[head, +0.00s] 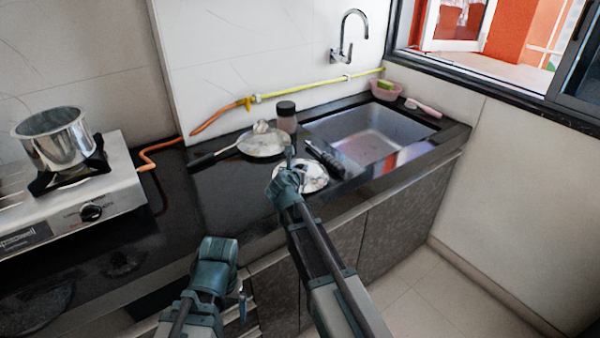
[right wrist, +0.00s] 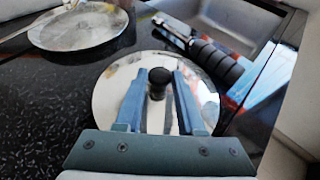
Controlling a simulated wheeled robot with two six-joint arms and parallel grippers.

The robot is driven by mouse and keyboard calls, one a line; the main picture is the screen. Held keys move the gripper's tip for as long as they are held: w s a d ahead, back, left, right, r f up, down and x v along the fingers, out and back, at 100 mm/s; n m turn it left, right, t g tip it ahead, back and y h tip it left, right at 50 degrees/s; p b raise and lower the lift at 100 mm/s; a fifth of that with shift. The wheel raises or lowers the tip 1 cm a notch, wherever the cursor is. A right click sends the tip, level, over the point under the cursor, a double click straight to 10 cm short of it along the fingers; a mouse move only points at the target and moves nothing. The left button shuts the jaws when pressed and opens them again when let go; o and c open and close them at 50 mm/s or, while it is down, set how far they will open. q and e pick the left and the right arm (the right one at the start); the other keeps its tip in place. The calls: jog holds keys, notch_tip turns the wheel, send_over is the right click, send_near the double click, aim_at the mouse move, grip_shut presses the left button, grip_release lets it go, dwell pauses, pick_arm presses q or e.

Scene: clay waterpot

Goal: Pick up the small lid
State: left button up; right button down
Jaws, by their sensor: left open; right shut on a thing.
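The small lid (head: 316,178) is a round, shiny metal disc with a black knob, lying on the dark counter just left of the sink. It fills the middle of the right wrist view (right wrist: 107,98). My right gripper (right wrist: 158,82) is over the lid, its two blue fingers on either side of the black knob (right wrist: 159,76), shut on it. In the head view my right gripper (head: 289,165) hides part of the lid. I cannot tell whether the lid is clear of the counter. My left gripper (head: 242,303) is open, low in front of the counter, away from the lid.
A larger metal disc (head: 262,146) with a dark-handled utensil lies behind the lid, beside a dark-capped jar (head: 286,117). A black-handled tool (head: 324,157) lies close right, near the sink (head: 372,145). A pot (head: 55,140) stands on the stove (head: 120,185) at left.

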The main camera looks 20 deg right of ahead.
jog(key=shift+r, duration=0.1)
jog(key=shift+r+p, duration=0.6)
jog(key=shift+p, duration=0.05)
notch_tip(320, 180, up, 3)
jog(key=p, duration=0.3)
jog(key=s+a, duration=0.2)
jog(key=s, duration=0.2)
jog(key=s+a, duration=0.2)
jog(key=s, duration=0.2)
jog(key=s+a, duration=0.3)
jog(key=s, duration=0.1)
jog(key=shift+s+r+p, duration=0.25)
jog(key=shift+s+p, duration=0.05)
jog(key=shift+s, duration=0.1)
jog(key=shift+s+a, duration=0.4)
jog(key=shift+s, duration=0.2)
